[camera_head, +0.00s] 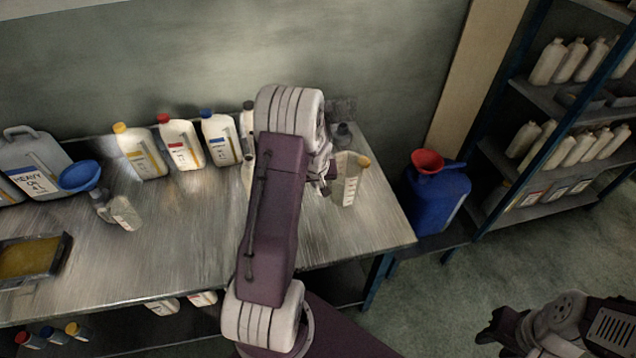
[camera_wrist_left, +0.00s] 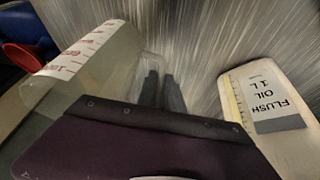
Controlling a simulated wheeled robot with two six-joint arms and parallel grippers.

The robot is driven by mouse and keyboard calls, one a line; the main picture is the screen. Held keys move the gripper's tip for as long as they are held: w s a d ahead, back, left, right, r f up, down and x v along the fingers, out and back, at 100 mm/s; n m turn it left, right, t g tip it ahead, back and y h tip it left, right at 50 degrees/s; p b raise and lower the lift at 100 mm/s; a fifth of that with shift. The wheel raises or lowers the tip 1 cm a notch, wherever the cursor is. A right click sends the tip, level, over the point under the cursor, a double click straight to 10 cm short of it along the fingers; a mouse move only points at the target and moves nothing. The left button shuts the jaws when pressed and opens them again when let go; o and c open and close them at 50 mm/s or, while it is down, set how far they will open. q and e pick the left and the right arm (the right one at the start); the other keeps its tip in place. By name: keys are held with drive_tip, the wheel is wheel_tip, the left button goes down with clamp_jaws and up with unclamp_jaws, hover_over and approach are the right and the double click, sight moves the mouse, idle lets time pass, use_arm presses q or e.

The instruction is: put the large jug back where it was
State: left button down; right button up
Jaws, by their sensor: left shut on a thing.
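The large jug (camera_head: 347,184) is clear with graduation marks and stands out near the right end of the workbench. In the left wrist view its wall with red marks (camera_wrist_left: 88,58) fills the upper left. My left gripper (camera_head: 328,176) is beside the jug, on its left side. In the left wrist view the fingers (camera_wrist_left: 161,90) are close together on a clear part that looks like the jug's handle. I cannot tell whether the jug's base touches the bench. My right gripper (camera_head: 497,326) is low at the right, away from the bench; its opening is unclear.
The workbench (camera_head: 180,240) holds several oil bottles along the wall (camera_head: 180,145), a blue funnel (camera_head: 80,176), a smaller container (camera_head: 124,212) and a tray (camera_head: 62,238). A flush oil bottle (camera_wrist_left: 268,105) stands near my left gripper. A blue drum (camera_head: 440,200) with a red funnel (camera_head: 428,161) stands at right.

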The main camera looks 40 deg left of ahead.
use_arm(q)
drive_tip(key=shift+f, duration=0.15)
drive_tip(key=c, duration=1.5)
unclamp_jaws()
drive_tip(key=shift+r, duration=0.3)
drive_tip(key=p+v, duration=0.2)
drive_tip(key=v, duration=1)
drive_tip(key=s+d+f+m+g+h, duration=0.1)
drive_tip(key=s+d+m, duration=0.1)
drive_tip(key=s+d, duration=0.2)
drive_tip(key=s+d+m+g, duration=0.1)
drive_tip(key=s+d+m, duration=0.2)
drive_tip(key=s+d, duration=0.2)
drive_tip(key=s+d+f+m+h, duration=0.1)
drive_tip(key=s+d+m, duration=0.1)
drive_tip(key=s+d, duration=0.3)
drive_tip(key=shift+s+d+f+m+g+h, duration=0.1)
drive_tip(key=shift+d+f+m+g+h, duration=0.1)
drive_tip(key=shift+d, duration=0.9)
drive_tip(key=shift+s+d+f+m+g+h, duration=0.1)
drive_tip(key=shift+d+f+m+g, duration=0.1)
drive_tip(key=shift+d, duration=0.95)
